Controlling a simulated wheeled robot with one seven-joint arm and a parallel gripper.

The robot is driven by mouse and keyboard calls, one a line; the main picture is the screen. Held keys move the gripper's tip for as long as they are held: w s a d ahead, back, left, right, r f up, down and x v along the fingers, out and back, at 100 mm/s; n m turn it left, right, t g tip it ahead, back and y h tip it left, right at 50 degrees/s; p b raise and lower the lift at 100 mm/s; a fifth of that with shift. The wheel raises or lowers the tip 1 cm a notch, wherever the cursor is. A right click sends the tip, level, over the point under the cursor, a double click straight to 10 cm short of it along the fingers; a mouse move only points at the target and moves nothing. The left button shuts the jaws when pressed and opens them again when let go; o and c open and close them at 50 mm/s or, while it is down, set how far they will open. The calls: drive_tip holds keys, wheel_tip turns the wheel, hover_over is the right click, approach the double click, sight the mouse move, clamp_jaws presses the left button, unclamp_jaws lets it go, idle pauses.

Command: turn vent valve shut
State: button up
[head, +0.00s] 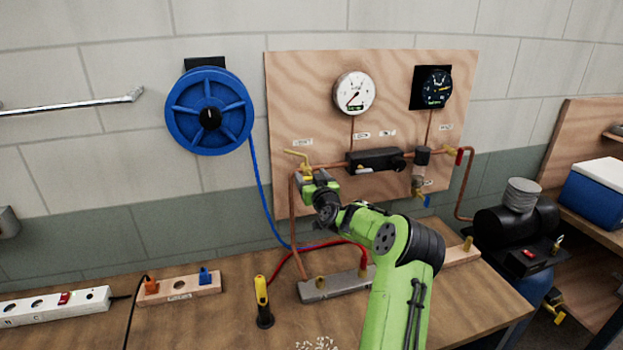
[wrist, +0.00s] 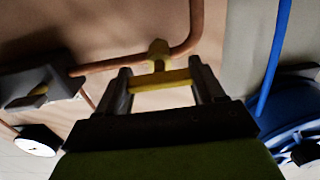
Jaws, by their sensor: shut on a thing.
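The vent valve is a yellow-handled valve (head: 298,155) at the left end of the copper pipe on the wooden board. Part of it is hidden behind my gripper (head: 312,180) in the head view. In the wrist view its yellow body (wrist: 157,50) sits on the copper pipe near the bend. My gripper (wrist: 160,72) has its two dark fingers on either side of the yellow handle bar (wrist: 160,81), shut on it. The bar lies across the gap between the fingers.
A white gauge (head: 354,93) and a dark gauge (head: 436,87) hang on the board (head: 300,80). A black block (head: 375,160) sits on the pipe to the right. A blue hose reel (head: 185,110) is at left. A manifold (head: 335,286) and a yellow-black tool (head: 262,300) are on the bench.

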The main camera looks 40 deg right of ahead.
drive_tip(key=shift+m, duration=0.4)
drive_tip(key=m+b, duration=0.2)
drive_tip(key=m, duration=0.1)
drive_tip(key=shift+d+m, duration=0.1)
drive_tip(key=shift+m, duration=0.3)
drive_tip(key=m+b, duration=0.1)
drive_tip(key=m, duration=0.3)
drive_tip(key=shift+s, duration=0.1)
drive_tip(key=m, duration=0.5)
drive_tip(key=shift+d, duration=0.1)
drive_tip(key=m, duration=0.4)
drive_tip(key=shift+f, duration=0.15)
drive_tip(key=shift+m, duration=0.3)
drive_tip(key=o, duration=1)
drive_tip(key=shift+o, duration=0.2)
drive_tip(key=shift+s, duration=0.1)
